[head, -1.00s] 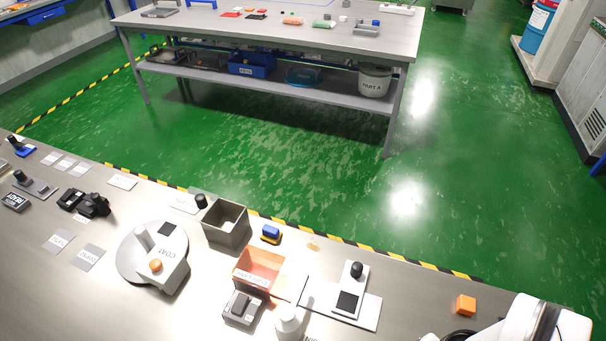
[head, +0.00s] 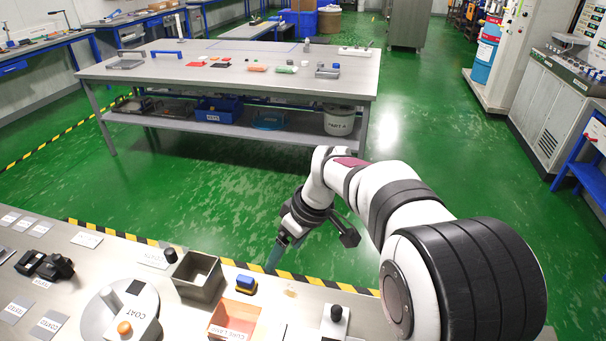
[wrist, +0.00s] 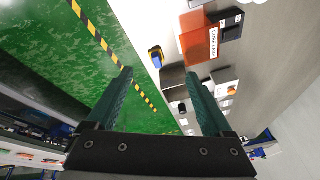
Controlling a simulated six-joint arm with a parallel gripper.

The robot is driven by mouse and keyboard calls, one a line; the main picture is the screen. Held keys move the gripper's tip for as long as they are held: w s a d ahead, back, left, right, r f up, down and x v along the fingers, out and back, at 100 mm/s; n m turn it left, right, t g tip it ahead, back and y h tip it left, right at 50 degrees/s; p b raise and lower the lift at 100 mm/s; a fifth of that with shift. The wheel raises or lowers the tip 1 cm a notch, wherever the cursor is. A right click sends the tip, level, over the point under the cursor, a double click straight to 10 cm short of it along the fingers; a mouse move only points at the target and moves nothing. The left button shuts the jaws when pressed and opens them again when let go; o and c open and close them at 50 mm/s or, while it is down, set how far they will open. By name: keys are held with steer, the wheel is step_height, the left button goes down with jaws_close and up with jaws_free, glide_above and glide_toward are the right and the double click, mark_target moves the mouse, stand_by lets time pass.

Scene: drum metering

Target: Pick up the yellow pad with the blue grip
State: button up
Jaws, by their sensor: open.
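The yellow pad with the blue grip (head: 246,284) rests on the near bench close to its striped far edge, just right of the grey open box. It also shows in the wrist view (wrist: 156,56), near the bench edge and beyond the fingertips. My gripper (head: 277,258) hangs over the floor side of that edge, up and to the right of the pad in the head view, apart from it. In the wrist view my gripper (wrist: 160,75) has its two green fingers spread wide with nothing between them.
The grey open box (head: 198,275) stands left of the pad. An orange bin (head: 234,320) is in front of it, and a white block with a black knob (head: 334,322) is to the right. A round coating device (head: 118,315) is further left. A second table (head: 250,65) stands behind.

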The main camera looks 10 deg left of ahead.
mark_target(245, 278)
steer(key=w+a+f+n, duration=0.1)
steer(key=a+f, duration=0.3)
steer(key=f, duration=0.2)
steer(key=w+a+f+n, duration=0.1)
steer(key=a+f+n, duration=0.1)
steer(key=a+f, duration=0.2)
steer(key=w+a+f+n, duration=0.1)
steer(key=a+f, duration=0.3)
steer(key=f, duration=0.5)
steer(key=shift+w+a+f+y, duration=0.1)
steer(key=shift+a+f+y, duration=0.1)
steer(key=shift+a+y, duration=0.15)
jaws_close()
step_height(245, 278, up, 5)
steer(key=shift+d+f, duration=0.1)
steer(key=shift+f, duration=0.1)
steer(key=w+d+r, duration=0.2)
steer(key=d+r, duration=0.4)
steer(key=d, duration=0.5)
steer(key=shift+d+r, duration=0.15)
steer(key=shift+r, duration=0.1)
